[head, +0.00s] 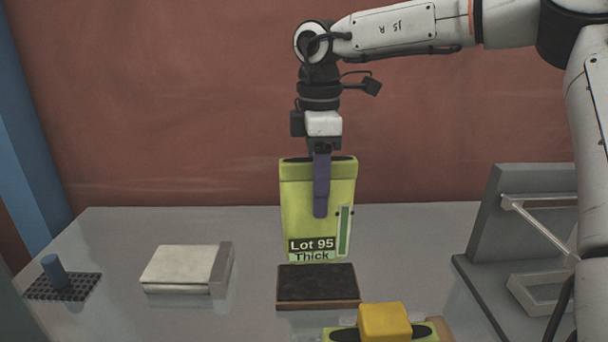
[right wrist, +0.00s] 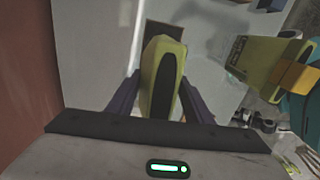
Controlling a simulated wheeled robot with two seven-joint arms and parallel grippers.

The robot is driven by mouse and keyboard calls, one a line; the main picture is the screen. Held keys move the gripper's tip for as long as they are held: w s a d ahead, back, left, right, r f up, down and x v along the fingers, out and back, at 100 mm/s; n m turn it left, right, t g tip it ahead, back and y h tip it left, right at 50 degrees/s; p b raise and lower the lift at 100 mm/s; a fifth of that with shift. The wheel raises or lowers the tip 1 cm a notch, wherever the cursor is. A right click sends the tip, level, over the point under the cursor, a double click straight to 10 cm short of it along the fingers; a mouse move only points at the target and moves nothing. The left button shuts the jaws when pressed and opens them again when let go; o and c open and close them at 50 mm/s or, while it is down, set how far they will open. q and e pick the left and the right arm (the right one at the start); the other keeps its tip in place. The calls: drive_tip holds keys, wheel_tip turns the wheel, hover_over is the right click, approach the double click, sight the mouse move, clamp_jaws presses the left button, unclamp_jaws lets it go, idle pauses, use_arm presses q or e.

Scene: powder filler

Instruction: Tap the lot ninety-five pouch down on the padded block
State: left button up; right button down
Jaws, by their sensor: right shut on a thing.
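The lime-green pouch (head: 297,210) reads "Lot 95 Thick" and hangs upright in the head view. My right gripper (head: 321,205) is shut on it, with a purple finger across its front face. In the right wrist view the pouch (right wrist: 158,75) sits between the two purple fingers (right wrist: 155,98), its dark top strip facing the camera. The padded block (head: 317,281), a dark pad on a brown base, lies on the table just below the pouch. The pouch's lower edge is close above the block's far edge; whether they touch is unclear. My left gripper is not in view.
A pale flat pad (head: 180,266) and a dark grid with a blue peg (head: 54,270) are at left. A grey stand with rails (head: 530,215) is at right.

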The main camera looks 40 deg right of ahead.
drive_tip(key=shift+m, duration=0.3)
drive_tip(key=shift+d+f+b, duration=0.15)
drive_tip(key=shift+f+b, duration=0.45)
drive_tip(key=shift+f, duration=0.55)
drive_tip(key=shift+d+f+b, duration=0.1)
drive_tip(key=shift+f+b, duration=0.45)
drive_tip(key=shift+f, duration=0.6)
wheel_tip(320, 180, down, 3)
drive_tip(key=b, duration=0.2)
drive_tip(key=shift+b, duration=0.4)
drive_tip(key=shift+r, duration=0.15)
wheel_tip(320, 180, up, 3)
drive_tip(key=shift+f+p, duration=0.1)
drive_tip(key=shift+p, duration=0.8)
drive_tip(key=shift+f, duration=0.1)
